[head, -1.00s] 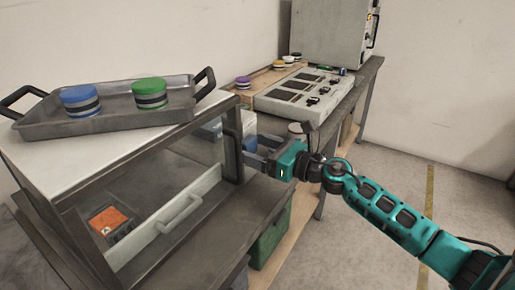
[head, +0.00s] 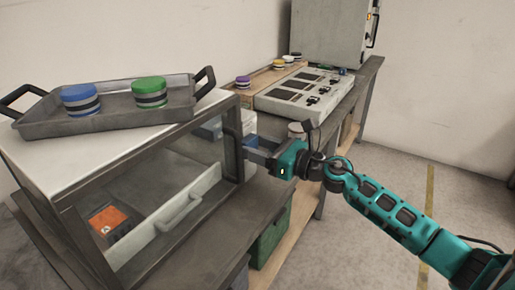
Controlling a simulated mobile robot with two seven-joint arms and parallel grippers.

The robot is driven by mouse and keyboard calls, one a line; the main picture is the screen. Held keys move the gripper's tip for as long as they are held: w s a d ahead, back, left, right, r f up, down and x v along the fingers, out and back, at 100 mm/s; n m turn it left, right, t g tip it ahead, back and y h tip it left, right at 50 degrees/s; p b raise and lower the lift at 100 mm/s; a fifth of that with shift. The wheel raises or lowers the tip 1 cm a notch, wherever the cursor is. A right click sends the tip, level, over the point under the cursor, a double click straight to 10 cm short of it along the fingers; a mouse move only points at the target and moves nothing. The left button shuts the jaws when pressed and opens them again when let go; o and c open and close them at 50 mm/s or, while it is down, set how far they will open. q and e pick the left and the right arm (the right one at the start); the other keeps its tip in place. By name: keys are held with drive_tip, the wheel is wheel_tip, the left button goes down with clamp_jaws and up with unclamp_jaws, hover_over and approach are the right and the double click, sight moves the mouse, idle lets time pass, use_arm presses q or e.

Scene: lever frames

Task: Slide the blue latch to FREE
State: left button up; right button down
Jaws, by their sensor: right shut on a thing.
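A small blue piece (head: 343,71), possibly the blue latch, shows at the far end of the grey lever panel (head: 262,103). It is too small for me to read its position or any FREE mark. My right gripper (head: 252,153) is well short of it, at the front right edge of the glass-fronted cabinet (head: 40,158). Its fingers are shut on what looks like the cabinet's dark upright handle (head: 231,120); the fingertips are partly hidden there. My left gripper is out of view.
A grey tray (head: 40,127) on the cabinet holds a blue-topped jar (head: 80,99) and a green-topped jar (head: 149,92). An orange-topped item (head: 106,219) and a white drawer front (head: 150,226) show inside. A grey box (head: 330,30) stands at the back.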

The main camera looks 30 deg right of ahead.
drive_tip(key=w+d+b, duration=0.1)
drive_tip(key=d+b, duration=0.1)
drive_tip(key=d, duration=0.1)
drive_tip(key=shift+w+d, duration=0.1)
drive_tip(key=shift+w, duration=0.3)
drive_tip(key=c, duration=0.7)
unclamp_jaws()
drive_tip(key=o, duration=0.3)
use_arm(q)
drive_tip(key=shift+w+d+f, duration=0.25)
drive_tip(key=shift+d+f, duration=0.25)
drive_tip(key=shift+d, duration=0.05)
use_arm(e)
drive_tip(key=shift+o, duration=0.2)
drive_tip(key=shift+s, duration=0.1)
